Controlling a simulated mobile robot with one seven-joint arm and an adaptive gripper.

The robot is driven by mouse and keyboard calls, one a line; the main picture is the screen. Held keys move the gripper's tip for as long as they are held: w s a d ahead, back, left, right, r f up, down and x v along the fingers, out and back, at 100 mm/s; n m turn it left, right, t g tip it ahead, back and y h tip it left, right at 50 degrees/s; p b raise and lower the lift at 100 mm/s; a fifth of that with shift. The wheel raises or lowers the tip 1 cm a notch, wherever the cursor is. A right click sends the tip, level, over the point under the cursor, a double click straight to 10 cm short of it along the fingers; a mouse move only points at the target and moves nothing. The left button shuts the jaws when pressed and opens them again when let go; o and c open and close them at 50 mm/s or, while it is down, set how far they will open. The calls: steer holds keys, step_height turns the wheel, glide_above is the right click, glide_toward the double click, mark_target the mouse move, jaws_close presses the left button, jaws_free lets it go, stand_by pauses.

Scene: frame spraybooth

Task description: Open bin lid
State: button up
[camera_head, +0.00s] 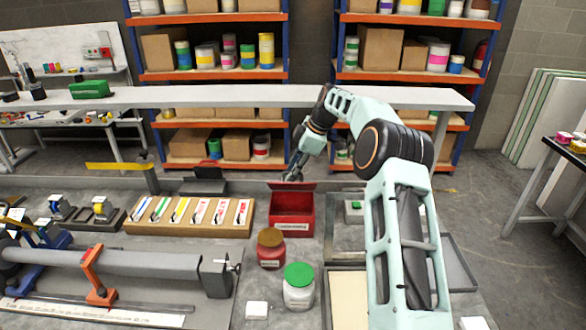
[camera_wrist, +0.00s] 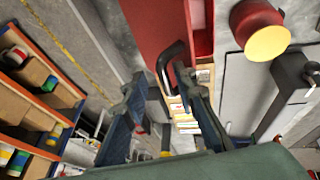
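The red bin (camera_head: 292,226) stands on the bench, its white label facing me. Its red lid (camera_head: 291,186) is raised at the back edge, and the inside of the bin shows below it. In the wrist view the lid (camera_wrist: 150,22) is a red panel at the top, with a black curved handle (camera_wrist: 168,62). My gripper (camera_head: 293,175) is just above and behind the lid. In the wrist view its fingers (camera_wrist: 163,80) are apart, with the handle close between their tips. I cannot tell whether they touch it.
A red jar with a brown lid (camera_head: 271,250) and a clear jar with a green lid (camera_head: 299,290) stand in front of the bin. A wooden rack of labelled packs (camera_head: 188,228) is to its left. A long grey beam (camera_head: 230,96) runs behind.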

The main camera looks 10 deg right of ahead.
steer(key=shift+s+r, duration=0.2)
steer(key=shift+r, duration=0.2)
steer(key=shift+d+r, duration=0.1)
steer(key=shift+r, duration=0.2)
steer(key=v, duration=1.1)
steer(key=shift+s+r, duration=0.15)
steer(key=shift+c, duration=0.3)
